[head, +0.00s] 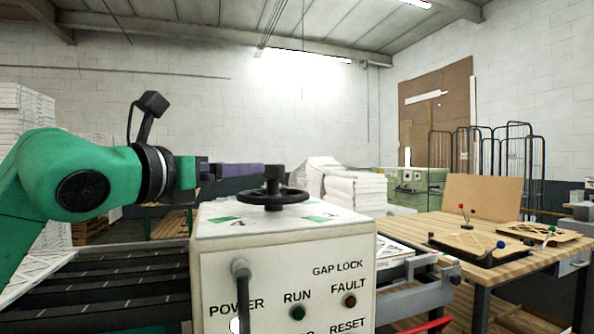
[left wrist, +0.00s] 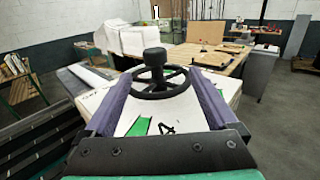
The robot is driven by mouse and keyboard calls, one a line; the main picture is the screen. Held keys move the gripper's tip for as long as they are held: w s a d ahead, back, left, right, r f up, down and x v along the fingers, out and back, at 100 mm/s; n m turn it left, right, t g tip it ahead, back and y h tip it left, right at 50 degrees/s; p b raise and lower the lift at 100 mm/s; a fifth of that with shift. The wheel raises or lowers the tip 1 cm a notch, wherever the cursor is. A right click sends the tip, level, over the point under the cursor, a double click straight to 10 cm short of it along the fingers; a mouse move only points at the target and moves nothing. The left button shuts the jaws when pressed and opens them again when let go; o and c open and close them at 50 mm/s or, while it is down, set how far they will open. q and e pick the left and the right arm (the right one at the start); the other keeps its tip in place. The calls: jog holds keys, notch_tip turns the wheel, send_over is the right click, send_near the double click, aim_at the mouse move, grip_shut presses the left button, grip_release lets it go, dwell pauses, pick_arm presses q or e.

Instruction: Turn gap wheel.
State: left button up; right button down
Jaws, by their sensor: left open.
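The gap wheel is a black handwheel (head: 270,197) with a central hub and an upright knob, lying flat on top of the white control box (head: 215,258). My left gripper (head: 258,170) comes in level from the left, its purple fingers a little higher than the rim and ending near the knob. In the left wrist view the fingers (left wrist: 158,75) are spread wide, with the handwheel (left wrist: 158,95) seen between them. The fingers look empty; whether they touch the rim I cannot tell. My right gripper is not in view.
The box front has a dark lever (head: 241,268) and labelled buttons. Green marks lie on its top. A dark roller conveyor (head: 130,290) is at left. A wooden table (head: 410,226) with small fixtures stands at right, and white stacks (head: 355,190) stand behind.

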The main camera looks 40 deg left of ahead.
pick_arm(q)
jog(key=p, duration=0.2)
send_near(273, 169)
jog(key=w+a, duration=0.2)
jog(key=shift+w+a+r, duration=0.2)
jog(key=shift+a, duration=0.15)
jog(key=w+p, duration=0.4)
jog(key=w, duration=0.5)
jog(key=shift+w+a+f, duration=0.25)
jog(key=shift+a, duration=0.05)
jog(key=shift+s+d, duration=0.1)
jog(key=shift+c, duration=1.3)
jog(key=shift+r, duration=0.1)
jog(key=c, duration=1)
grip_shut()
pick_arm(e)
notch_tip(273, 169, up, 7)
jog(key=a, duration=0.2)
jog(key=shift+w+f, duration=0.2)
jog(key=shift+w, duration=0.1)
